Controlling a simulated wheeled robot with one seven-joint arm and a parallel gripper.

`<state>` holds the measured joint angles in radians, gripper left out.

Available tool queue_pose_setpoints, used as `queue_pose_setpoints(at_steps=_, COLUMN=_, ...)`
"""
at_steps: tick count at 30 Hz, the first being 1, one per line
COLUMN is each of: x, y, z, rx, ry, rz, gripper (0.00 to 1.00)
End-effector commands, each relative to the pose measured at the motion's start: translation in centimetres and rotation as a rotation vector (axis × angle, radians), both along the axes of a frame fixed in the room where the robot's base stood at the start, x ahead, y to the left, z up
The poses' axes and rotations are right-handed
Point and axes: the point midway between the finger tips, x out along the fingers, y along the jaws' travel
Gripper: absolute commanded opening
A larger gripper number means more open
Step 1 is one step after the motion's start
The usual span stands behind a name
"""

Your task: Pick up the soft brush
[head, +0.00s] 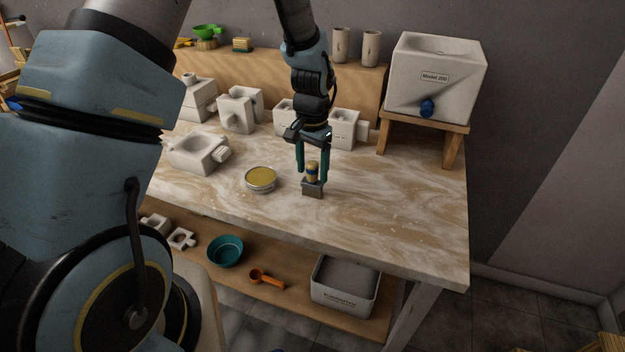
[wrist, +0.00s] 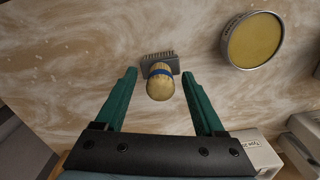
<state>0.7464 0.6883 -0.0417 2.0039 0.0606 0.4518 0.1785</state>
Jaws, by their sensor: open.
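The soft brush (head: 313,188) stands upright on the marbled tabletop, with a grey base and a yellow handle with a blue band. In the wrist view the brush (wrist: 160,86) is seen from above, its round handle end toward the camera and bristle-like teeth along the far edge of its head. My gripper (head: 312,177) points down over it from above. In the wrist view my gripper (wrist: 166,76) is open, with one green finger on each side of the handle. Gaps show between the handle and both fingers. The lower handle is partly hidden by its own top.
A round tin with yellow content (head: 261,178) lies left of the brush. White moulds (head: 238,110) stand behind, and a white box (head: 436,75) on a wooden stand (head: 424,121) is at the back right. The tabletop (head: 400,210) right of the brush is clear.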

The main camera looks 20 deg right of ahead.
Motion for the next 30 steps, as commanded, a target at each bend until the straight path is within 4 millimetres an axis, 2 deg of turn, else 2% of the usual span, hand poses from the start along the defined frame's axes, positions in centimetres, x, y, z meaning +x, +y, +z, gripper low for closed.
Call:
queue_pose_setpoints(at_steps=8, x=0.02, y=-0.02, z=-0.35, rx=0.0, ry=-0.001, rz=0.0, gripper=0.71)
queue_pose_setpoints(at_steps=27, x=0.02, y=-0.02, z=-0.31, rx=-0.001, ry=-0.001, rz=0.0, gripper=0.0)
queue_pose_setpoints(at_steps=30, x=0.02, y=-0.02, z=-0.31, rx=-0.001, ry=-0.001, rz=0.0, gripper=0.0)
